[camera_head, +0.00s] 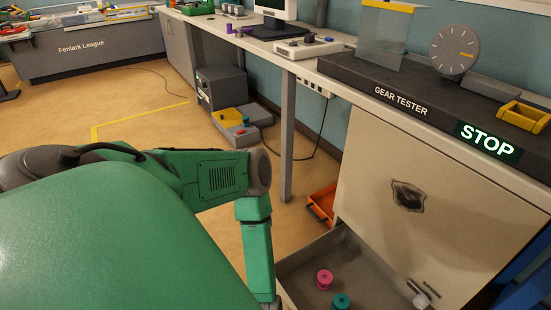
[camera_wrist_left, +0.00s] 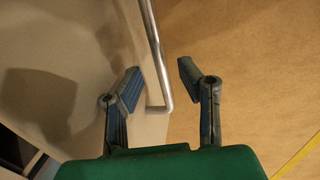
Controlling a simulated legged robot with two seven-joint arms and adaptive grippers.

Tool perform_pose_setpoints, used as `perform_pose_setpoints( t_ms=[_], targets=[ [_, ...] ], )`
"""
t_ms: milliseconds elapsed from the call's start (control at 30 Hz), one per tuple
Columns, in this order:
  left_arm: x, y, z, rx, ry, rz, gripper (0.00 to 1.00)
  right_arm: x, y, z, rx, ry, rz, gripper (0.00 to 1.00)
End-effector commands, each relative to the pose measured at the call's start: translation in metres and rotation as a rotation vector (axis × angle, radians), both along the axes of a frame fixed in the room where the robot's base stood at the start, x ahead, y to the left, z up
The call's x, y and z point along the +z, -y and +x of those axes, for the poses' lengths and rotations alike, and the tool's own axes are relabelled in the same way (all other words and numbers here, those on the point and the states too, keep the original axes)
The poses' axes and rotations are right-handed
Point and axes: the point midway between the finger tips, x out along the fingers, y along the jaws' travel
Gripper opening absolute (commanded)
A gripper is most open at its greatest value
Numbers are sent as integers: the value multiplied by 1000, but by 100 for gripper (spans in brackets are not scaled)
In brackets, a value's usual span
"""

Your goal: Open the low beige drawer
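The low beige drawer (camera_head: 345,240) stands pulled out under the bench in the head view. Its grey inside shows, with a pink spool (camera_head: 324,279), a teal spool (camera_head: 342,301) and a small pale cylinder (camera_head: 421,300). Its front face is hidden behind my left arm or below the frame. In the left wrist view a metal bar handle (camera_wrist_left: 154,50) runs along a pale panel (camera_wrist_left: 85,50). My left gripper (camera_wrist_left: 160,86) is open, with one finger on each side of the handle's end and gaps to both. My right gripper is in neither view.
The beige cabinet panel (camera_head: 420,190) rises above the drawer under the bench with the gear tester (camera_head: 400,100). An orange bin (camera_head: 322,203) sits on the floor behind the drawer. A bench leg (camera_head: 287,140) stands near my left arm. Open floor (camera_head: 130,95) lies left.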

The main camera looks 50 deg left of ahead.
Motion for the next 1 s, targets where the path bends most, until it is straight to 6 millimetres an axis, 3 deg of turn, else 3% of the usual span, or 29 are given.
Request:
perform_pose_setpoints(
  t_ms=[200,433,600,1000],
  targets=[
    [46,-1,-8,2,0,-2,32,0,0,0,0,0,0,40],
    [83,-2,-15,1,0,-1,32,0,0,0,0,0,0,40],
    [94,-2,-17,2,0,0,32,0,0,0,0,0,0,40],
    [95,-2,-18,2,-1,0,32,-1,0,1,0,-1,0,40]
  ],
)
